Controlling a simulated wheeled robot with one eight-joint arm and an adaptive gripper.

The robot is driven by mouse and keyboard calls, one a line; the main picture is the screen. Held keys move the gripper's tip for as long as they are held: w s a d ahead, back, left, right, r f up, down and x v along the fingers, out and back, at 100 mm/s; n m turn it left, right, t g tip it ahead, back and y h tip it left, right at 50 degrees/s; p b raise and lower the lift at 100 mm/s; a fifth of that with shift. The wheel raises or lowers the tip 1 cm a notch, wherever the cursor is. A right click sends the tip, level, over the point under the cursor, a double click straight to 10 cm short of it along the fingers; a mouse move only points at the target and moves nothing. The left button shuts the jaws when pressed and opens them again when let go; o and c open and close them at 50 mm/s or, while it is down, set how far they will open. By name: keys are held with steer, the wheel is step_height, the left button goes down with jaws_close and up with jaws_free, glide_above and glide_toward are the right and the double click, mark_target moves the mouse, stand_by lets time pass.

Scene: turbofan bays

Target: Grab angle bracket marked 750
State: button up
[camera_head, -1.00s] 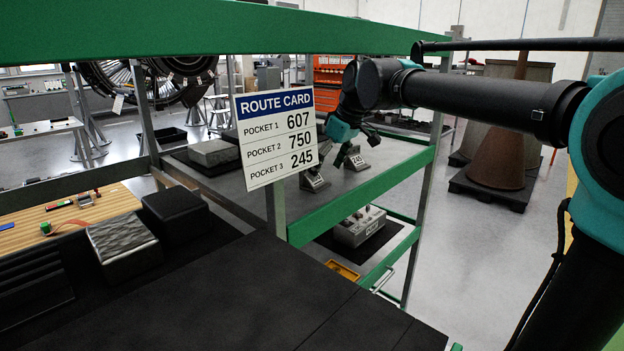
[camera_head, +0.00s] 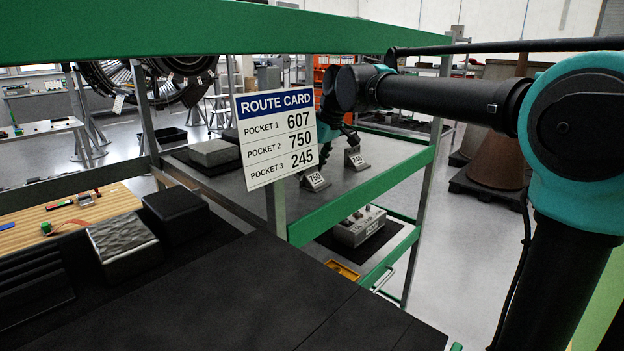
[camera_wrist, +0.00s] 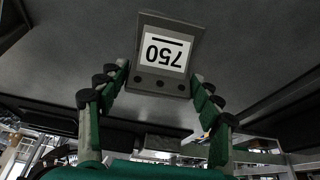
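The angle bracket marked 750 (camera_head: 315,181) stands on the grey shelf, right of the route card's lower corner. In the wrist view its white label (camera_wrist: 165,52) shows upside down on a grey plate with dark holes along its lower edge. My gripper (camera_wrist: 160,74) is open, with one green-backed finger on each side of the bracket's near edge. The fingertips look close to it, but I cannot tell whether they touch. In the head view my gripper is partly hidden behind the route card.
The route card (camera_head: 278,135) lists 607, 750 and 245. A second bracket (camera_head: 357,160), its number starting 24, stands behind and right of the 750 one. A green shelf rail (camera_head: 360,200) runs in front. A grey block (camera_head: 213,152) sits further left on the shelf.

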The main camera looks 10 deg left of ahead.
steer(key=c, duration=0.7)
steer(key=shift+r, duration=0.1)
steer(key=shift+c, duration=0.3)
